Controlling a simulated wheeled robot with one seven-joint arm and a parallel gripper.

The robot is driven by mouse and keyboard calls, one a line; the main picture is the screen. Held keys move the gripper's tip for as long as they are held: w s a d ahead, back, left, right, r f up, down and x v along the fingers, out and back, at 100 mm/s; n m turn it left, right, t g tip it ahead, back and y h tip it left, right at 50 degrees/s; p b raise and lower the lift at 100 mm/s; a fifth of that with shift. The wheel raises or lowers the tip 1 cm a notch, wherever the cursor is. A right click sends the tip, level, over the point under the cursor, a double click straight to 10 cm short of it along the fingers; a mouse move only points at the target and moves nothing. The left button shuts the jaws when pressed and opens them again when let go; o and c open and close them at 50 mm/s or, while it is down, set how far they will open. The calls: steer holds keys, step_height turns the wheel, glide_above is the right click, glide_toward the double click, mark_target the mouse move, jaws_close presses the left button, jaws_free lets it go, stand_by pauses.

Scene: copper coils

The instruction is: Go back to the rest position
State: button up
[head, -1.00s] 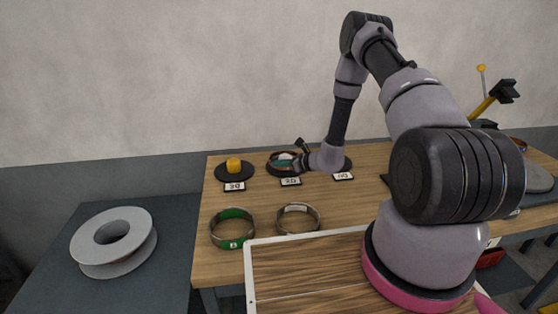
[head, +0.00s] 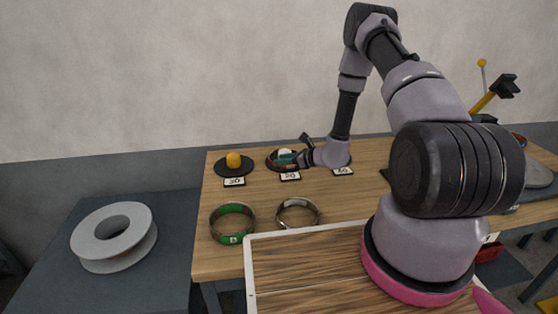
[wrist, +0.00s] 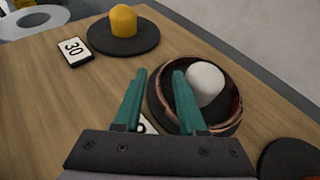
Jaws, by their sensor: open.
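In the head view my gripper (head: 297,158) is over the middle of the back row of stands. A copper coil (wrist: 239,100) lies around a white peg (wrist: 205,80) on a dark round base. The right finger overlaps this coil in the wrist view; I cannot tell whether it touches. In the head view the coil (head: 270,163) is partly hidden by my gripper and arm.
A yellow peg (head: 233,160) on a dark disc stands to the left, with a "30" card (wrist: 73,51). A green-marked ring (head: 232,238) and a plain ring (head: 298,214) lie nearer on the table. A grey spool (head: 113,236) rests on the left side table.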

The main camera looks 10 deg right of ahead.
steer(key=v, duration=0.8)
steer(key=shift+s+d+r, duration=0.1)
steer(key=shift+s+d, duration=0.05)
steer(key=shift+d, duration=0.05)
steer(key=s+a+r+n+g+y, duration=0.1)
steer(key=s+a+r+n+g, duration=0.2)
steer(key=r, duration=0.5)
steer(key=s+a+r+n+g+y, duration=0.1)
steer(key=s+a+r+n, duration=0.15)
steer(key=r+n, duration=0.45)
steer(key=s+a+r+n+g, duration=0.1)
steer(key=s+r+n+g, duration=0.15)
steer(key=r, duration=0.75)
steer(key=s+d+r+n+t+h, duration=0.2)
steer(key=s+d+r+n+h, duration=0.2)
steer(key=s+r, duration=0.5)
steer(key=s+d+r+n+t+h, duration=0.2)
steer(key=s+d+r+n+h, duration=0.3)
steer(key=s+r, duration=0.4)
steer(key=shift+s+d+n, duration=0.2)
steer(key=shift+s+n, duration=0.25)
steer(key=shift+s, duration=0.75)
steer(key=shift+r, duration=0.1)
